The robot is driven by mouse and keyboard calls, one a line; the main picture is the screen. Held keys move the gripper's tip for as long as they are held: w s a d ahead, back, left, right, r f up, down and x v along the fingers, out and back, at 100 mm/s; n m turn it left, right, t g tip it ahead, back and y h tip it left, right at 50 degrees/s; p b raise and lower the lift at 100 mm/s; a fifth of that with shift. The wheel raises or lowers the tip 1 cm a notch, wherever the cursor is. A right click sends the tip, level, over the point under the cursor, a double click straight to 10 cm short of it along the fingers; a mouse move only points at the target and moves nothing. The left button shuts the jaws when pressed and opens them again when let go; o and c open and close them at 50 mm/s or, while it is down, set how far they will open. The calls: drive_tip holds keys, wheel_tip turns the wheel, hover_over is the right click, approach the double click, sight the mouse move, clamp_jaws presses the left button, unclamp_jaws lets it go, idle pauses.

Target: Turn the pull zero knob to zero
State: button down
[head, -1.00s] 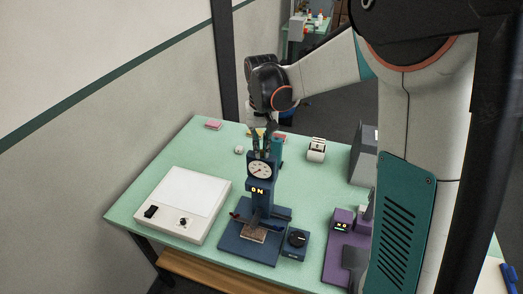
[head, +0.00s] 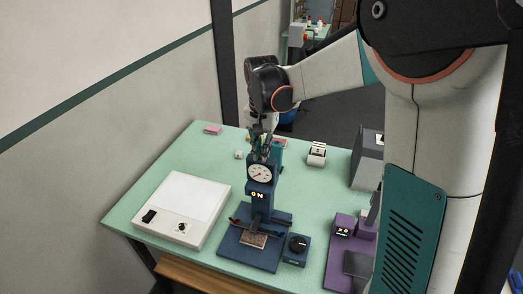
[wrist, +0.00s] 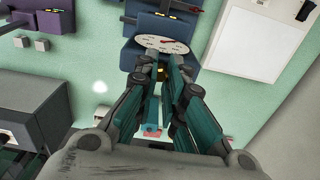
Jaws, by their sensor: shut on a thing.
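My gripper (head: 262,155) reaches down from above to the top of the dial. In the wrist view the fingertips (wrist: 161,62) are close together at the dial's near edge (wrist: 160,45), and a red needle shows on its face. A small yellowish part (wrist: 160,73) shows between the fingers. They are shut on what seems to be the pull zero knob, mostly hidden by the fingers.
A white light box (head: 188,199) with a switch and small knob lies left. A small blue box with a black knob (head: 298,244) stands right of the stand's base. A purple device (head: 345,229) and a grey box (head: 368,163) are further right. Small items lie behind.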

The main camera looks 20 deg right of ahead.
drive_tip(key=c, duration=1.6)
unclamp_jaws()
wheel_tip(320, 180, up, 12)
drive_tip(key=s+f+n+t+b, duration=0.7)
drive_tip(key=s+f+b, duration=1.2)
drive_tip(key=s+f, duration=0.4)
drive_tip(key=shift+f, duration=0.45)
